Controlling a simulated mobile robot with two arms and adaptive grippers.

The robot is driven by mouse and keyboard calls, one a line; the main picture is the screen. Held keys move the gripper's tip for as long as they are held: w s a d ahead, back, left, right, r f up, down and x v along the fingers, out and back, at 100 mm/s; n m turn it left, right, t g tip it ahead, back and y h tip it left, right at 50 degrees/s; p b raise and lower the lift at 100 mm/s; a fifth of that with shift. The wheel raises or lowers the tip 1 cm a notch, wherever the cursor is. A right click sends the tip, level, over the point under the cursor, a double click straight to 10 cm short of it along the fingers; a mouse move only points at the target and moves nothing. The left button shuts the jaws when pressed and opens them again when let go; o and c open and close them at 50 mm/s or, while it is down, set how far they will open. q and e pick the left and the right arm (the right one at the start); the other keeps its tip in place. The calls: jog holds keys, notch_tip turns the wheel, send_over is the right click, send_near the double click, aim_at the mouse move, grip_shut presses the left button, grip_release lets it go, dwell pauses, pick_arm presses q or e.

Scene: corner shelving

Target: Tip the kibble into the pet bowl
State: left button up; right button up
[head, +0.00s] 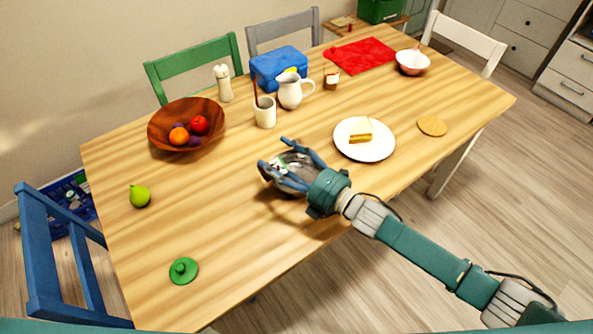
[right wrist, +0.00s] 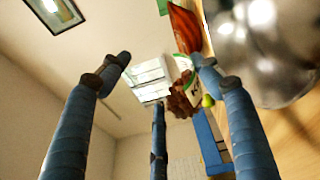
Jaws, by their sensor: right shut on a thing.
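My right gripper (head: 280,158) is over the near middle of the table, its blue fingers closed around a small white and green container (head: 290,163), mostly hidden by the fingers. The grey metal pet bowl (head: 281,187) is directly below and behind the fingers, partly covered. In the right wrist view the shiny bowl (right wrist: 262,45) fills the upper right, beside the fingers. There the container (right wrist: 184,66) shows in part past a finger, with brown lumpy kibble (right wrist: 183,104) next to it. I cannot tell whether kibble is in the bowl. My left gripper is out of view.
On the wooden table (head: 235,225), a mug (head: 265,112) and a pitcher (head: 290,91) stand behind the gripper. A plate (head: 364,150) with cake is to its right. A fruit bowl (head: 158,131), pear (head: 140,196) and green lid (head: 184,271) are left. The front middle is clear.

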aim_at(287, 150)
jog(key=shift+w+d+r+m, duration=0.2)
jog(key=shift+r+m, duration=0.1)
jog(key=shift+m, duration=0.3)
jog(key=shift+w+d+r+m+t+y+b, duration=0.2)
jog(key=shift+m+b, duration=0.15)
jog(key=shift+m, duration=0.3)
jog(key=shift+w+d+r+m+t+y+b, duration=0.15)
jog(key=shift+d+r+m+t+b, duration=0.15)
jog(key=shift+m, duration=0.3)
jog(key=shift+w+d+r+m+t+y+b, duration=0.15)
jog(key=shift+m+b, duration=0.25)
jog(key=shift+m, duration=0.25)
dwell(2.4)
jog(key=shift+d+f+m+b, duration=0.15)
jog(key=shift+f+m+b, duration=0.25)
jog(key=shift+m+b, duration=0.3)
dwell(1.2)
jog(key=shift+r+n+p, duration=0.4)
jog(key=shift+r+p, duration=0.4)
jog(key=shift+p, duration=0.15)
jog(key=f+n, duration=0.1)
jog(key=n, duration=0.1)
jog(key=s+a+n+g+p, duration=0.1)
jog(key=shift+a+f+n+h, duration=0.15)
jog(key=shift+f+n+h, duration=0.15)
jog(key=shift+f+n, duration=0.1)
